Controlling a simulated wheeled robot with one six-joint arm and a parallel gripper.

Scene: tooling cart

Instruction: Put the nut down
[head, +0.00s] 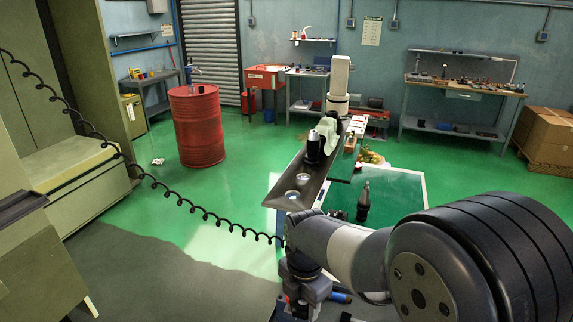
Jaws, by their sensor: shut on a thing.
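My gripper (300,306) hangs at the end of my arm at the bottom middle of the head view, pointing down. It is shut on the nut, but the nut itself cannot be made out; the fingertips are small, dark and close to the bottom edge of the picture. What lies directly under the gripper is mostly out of view.
A long narrow dark shelf (277,197) with two round holes or discs and a black tool holder (317,147) lies beyond my gripper. A dark bottle-like object (364,202) stands to its right. A blue handle (340,297) lies right beside the gripper. A red barrel (197,130) stands farther back.

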